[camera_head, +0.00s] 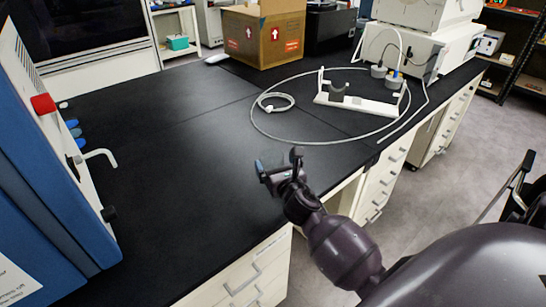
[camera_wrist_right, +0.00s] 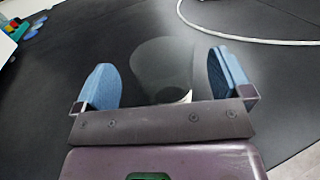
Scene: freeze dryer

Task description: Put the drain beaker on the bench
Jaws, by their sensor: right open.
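The drain beaker (camera_wrist_right: 163,62) is a clear, faint glass cup in the right wrist view. It shows between and just beyond the two blue fingertips of my right gripper (camera_wrist_right: 165,85), with the black bench (camera_wrist_right: 270,85) behind it. The fingers are apart, and I see no finger pressing on the beaker. In the head view my right gripper (camera_head: 280,162) is low over the front edge of the bench (camera_head: 190,180); the beaker is hardly visible there, a faint greyish patch by the fingers. My left gripper is not in view.
The blue freeze dryer (camera_head: 50,200) stands at the left, with a white bent drain spout (camera_head: 100,155) and a red knob (camera_head: 43,103). A white stand (camera_head: 360,103) and looped tubing (camera_head: 255,125) lie at the back right. A cardboard box (camera_head: 262,35) is behind. The middle of the bench is clear.

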